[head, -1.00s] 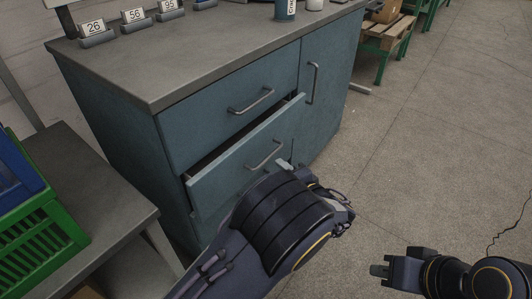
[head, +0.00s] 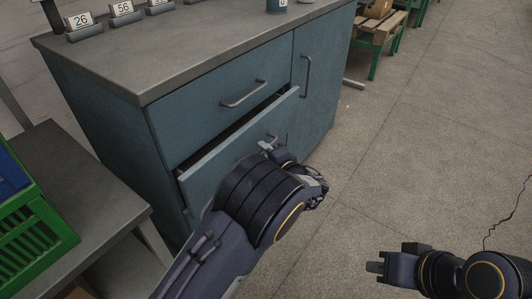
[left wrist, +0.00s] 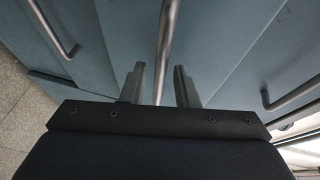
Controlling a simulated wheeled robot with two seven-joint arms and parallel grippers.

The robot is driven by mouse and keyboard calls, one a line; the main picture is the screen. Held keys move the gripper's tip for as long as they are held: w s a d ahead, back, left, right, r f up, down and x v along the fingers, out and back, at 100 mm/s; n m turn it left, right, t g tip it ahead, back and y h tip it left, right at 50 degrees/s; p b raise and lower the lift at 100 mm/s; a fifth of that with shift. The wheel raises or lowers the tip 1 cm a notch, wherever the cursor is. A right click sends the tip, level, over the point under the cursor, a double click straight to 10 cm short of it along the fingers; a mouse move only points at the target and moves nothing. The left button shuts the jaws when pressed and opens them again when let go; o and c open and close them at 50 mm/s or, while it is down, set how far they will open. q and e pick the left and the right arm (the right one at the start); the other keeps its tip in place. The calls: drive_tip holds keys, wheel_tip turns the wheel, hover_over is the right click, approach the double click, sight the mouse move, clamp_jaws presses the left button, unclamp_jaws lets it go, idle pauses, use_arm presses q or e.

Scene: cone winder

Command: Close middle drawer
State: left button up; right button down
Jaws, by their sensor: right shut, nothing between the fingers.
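The middle drawer (head: 225,162) of the blue cabinet stands partly open, with a dark gap above its front. My left gripper (head: 268,146) is at the drawer's handle, which it largely hides in the head view. In the left wrist view the handle (left wrist: 167,35) runs between the two spread fingers of the left gripper (left wrist: 159,85), with space on both sides. The fingers are open around the bar, not clamped on it. My right gripper (head: 376,262) is shut and empty, over the floor at the lower right, away from the cabinet.
The closed top drawer (head: 215,108) and a cabinet door (head: 315,85) adjoin it. A grey side table (head: 105,205) with a green crate (head: 40,232) stands at the left. Number signs line the countertop (head: 180,50).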

sight(253, 146)
use_arm(q)
clamp_jaws()
drive_tip(key=w+a+b, duration=0.2)
drive_tip(key=a, duration=0.1)
drive_tip(key=shift+w+a, duration=0.25)
drive_tip(key=shift+a, duration=0.05)
drive_tip(key=shift+r, duration=0.1)
drive_tip(key=shift+o, duration=0.8)
unclamp_jaws()
